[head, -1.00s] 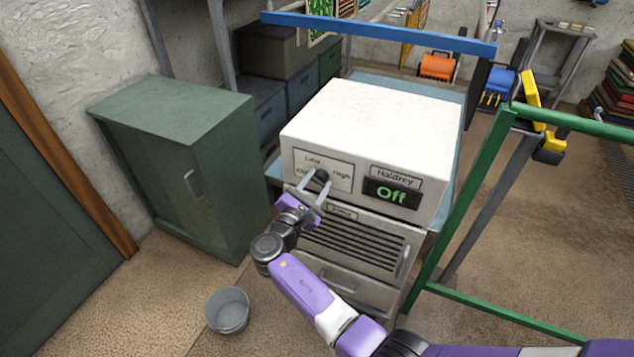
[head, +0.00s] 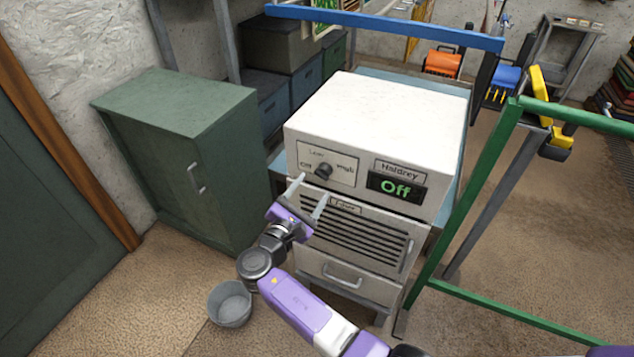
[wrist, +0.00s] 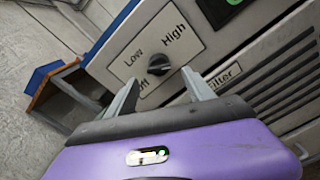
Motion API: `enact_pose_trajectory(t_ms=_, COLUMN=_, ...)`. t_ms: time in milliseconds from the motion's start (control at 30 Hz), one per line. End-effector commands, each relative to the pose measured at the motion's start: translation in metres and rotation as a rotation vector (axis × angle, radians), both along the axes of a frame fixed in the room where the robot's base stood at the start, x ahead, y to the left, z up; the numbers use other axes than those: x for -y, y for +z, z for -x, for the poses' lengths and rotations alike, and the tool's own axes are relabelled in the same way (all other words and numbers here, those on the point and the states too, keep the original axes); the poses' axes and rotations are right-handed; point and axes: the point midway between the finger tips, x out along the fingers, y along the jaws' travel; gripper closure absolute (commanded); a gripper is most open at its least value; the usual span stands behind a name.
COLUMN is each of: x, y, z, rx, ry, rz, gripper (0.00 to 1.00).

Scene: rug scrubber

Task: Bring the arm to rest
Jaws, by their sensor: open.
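My purple arm reaches up from the bottom of the head view. My gripper (head: 309,192) is open and empty, in front of the white machine (head: 390,110). Its fingertips are just below and apart from the black knob (head: 323,171) on the machine's panel. In the wrist view the knob (wrist: 159,64) shows between and beyond the two fingers of my gripper (wrist: 163,92). The knob panel has Off, Low and High labels. The machine's display (head: 396,188) reads "Off" in green.
A grey-green cabinet (head: 215,160) stands left of the machine, and a grey bucket (head: 230,303) sits on the floor near my arm. A green frame (head: 465,205) stands to the right. A blue bar (head: 385,24) crosses behind the machine. Floor at the lower left is clear.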

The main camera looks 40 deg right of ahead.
Motion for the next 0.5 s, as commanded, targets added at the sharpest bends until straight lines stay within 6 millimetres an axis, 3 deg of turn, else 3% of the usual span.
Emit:
enact_pose_trajectory(t_ms=200, x=-0.019, y=0.000, z=0.006, rx=0.000, ry=0.003, rz=-0.001, gripper=0.38)
enact_pose_trajectory(t_ms=500, x=-0.020, y=0.000, z=0.007, rx=0.000, ry=0.000, rz=-0.001, gripper=0.38)
